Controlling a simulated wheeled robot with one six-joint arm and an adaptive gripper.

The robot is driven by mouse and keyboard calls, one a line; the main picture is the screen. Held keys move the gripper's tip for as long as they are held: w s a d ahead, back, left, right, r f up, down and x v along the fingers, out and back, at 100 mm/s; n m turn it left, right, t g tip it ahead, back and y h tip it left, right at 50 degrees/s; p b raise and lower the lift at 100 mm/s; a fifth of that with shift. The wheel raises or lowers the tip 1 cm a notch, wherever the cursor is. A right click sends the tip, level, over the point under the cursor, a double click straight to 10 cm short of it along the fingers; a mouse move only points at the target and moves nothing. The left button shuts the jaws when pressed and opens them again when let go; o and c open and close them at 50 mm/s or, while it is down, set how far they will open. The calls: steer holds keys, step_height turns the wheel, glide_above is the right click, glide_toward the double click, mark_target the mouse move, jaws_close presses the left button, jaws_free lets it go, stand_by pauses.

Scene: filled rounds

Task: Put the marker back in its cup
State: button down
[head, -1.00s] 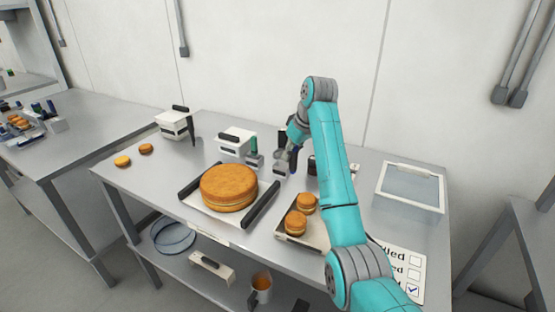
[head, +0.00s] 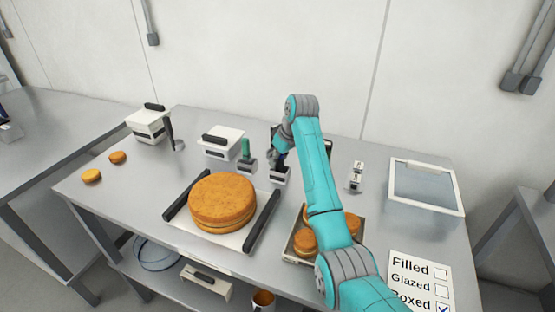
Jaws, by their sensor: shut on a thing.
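My gripper (head: 276,158) is at the back middle of the table, small in the head view and partly hidden by my arm. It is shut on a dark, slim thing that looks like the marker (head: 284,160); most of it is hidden. A small grey cup (head: 280,177) stands on the table just below the gripper. I cannot tell whether the marker's lower end is inside this cup or just above it. A card (head: 420,268) at the front right reads Filled, Glazed and Boxed, with a tick in the Boxed square.
A green-handled tool (head: 245,149) stands in another holder left of the cup. A big cake (head: 222,200) sits on a tray in front. Small filled rounds (head: 305,242) lie on a tray partly behind my arm. White boxes (head: 221,142) and a glass-lidded box (head: 425,186) stand around.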

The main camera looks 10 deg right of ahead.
steer(key=shift+f, duration=0.1)
steer(key=c, duration=1)
jaws_free()
